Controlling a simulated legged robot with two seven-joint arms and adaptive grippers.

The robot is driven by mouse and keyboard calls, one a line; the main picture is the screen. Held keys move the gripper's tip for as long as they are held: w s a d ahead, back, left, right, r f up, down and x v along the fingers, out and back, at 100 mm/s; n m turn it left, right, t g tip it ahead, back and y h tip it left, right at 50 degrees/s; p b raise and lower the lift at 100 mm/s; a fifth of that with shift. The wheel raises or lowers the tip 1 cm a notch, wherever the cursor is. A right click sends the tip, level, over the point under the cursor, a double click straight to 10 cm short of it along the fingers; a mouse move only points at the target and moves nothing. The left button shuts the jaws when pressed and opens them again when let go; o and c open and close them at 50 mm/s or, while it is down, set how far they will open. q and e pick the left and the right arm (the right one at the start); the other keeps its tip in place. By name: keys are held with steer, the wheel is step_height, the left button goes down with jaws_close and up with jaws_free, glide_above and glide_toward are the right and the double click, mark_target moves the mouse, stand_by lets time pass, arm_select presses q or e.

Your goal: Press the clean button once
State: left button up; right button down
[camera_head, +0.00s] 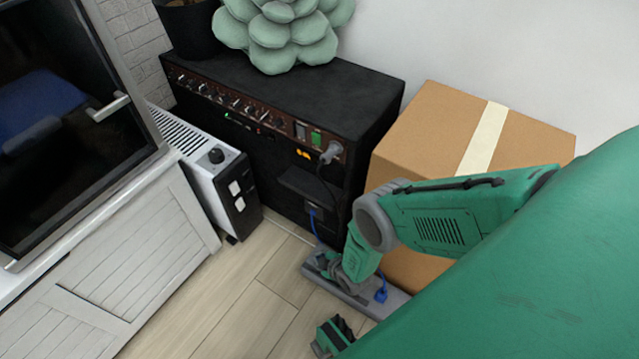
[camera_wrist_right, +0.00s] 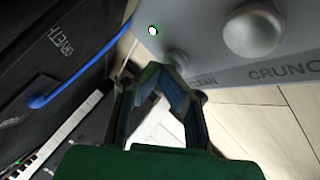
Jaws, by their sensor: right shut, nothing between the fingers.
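The grey footswitch box (camera_head: 396,303) lies on the floor by the amplifier; it also shows in the right wrist view (camera_wrist_right: 205,67), printed "CLEAN" and "CRUNCH". A small round grey button (camera_wrist_right: 179,58), likely the clean one, shows beside the "CLEAN" print, partly hidden by my fingertips. A larger round button (camera_wrist_right: 253,32) stands to its right. A small light (camera_wrist_right: 152,30) glows on the box. My right gripper (camera_head: 334,268) is shut and empty, over the box. In the right wrist view its fingertips (camera_wrist_right: 163,72) are at the small button; whether they touch cannot be told.
The black amplifier (camera_head: 290,90) stands behind, with a plant-like cushion (camera_head: 285,35) on top. A cardboard box (camera_head: 430,125) stands to its right, a white heater (camera_head: 215,170) to its left. Blue cables (camera_head: 314,226) run near the footswitch. Wooden floor (camera_head: 235,290) is open at front left.

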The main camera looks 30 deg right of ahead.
steer(key=shift+s+r, duration=0.1)
steer(key=shift+r+p, duration=0.25)
steer(key=shift+p, duration=0.05)
step_height(320, 180, up, 6)
steer(key=p, duration=0.5)
steer(key=shift+r, duration=0.1)
stand_by(0.5)
